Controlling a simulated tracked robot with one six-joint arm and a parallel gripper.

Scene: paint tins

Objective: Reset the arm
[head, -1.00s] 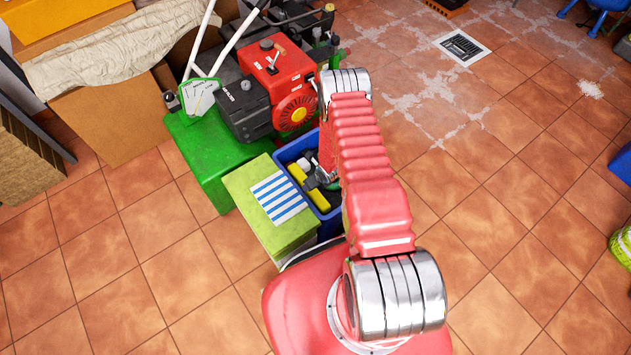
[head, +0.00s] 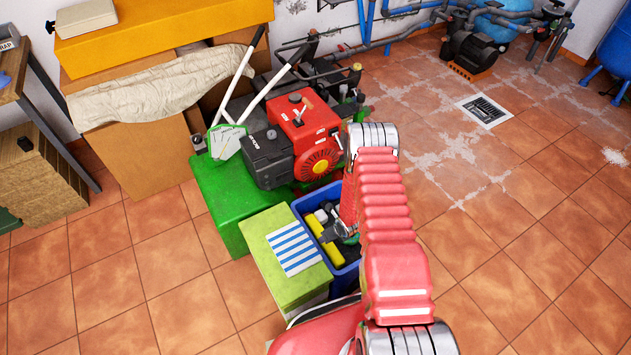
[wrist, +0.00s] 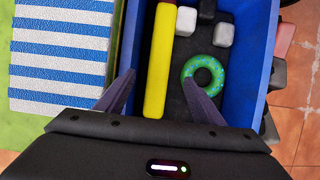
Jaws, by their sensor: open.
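My arm in the head view is red with ribbed silver joints and reaches forward, bending down over a blue bin (head: 346,284). My gripper (wrist: 158,78) is open in the wrist view, its two dark fingers apart and pointing into the bin, with nothing seen between them but bin contents. In the head view only a small dark part of the gripper end shows beside the arm. The bin (wrist: 258,55) holds a yellow bar (wrist: 160,60), a green ring with spots (wrist: 203,72) and several grey-white blocks (wrist: 221,33).
A green box with a blue-striped label (head: 290,250) stands left of the bin. A red engine machine (head: 305,140) on a green base (head: 222,195) stands behind. Cardboard boxes (head: 145,150) are at the back left. Tiled floor (head: 520,260) is clear at right.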

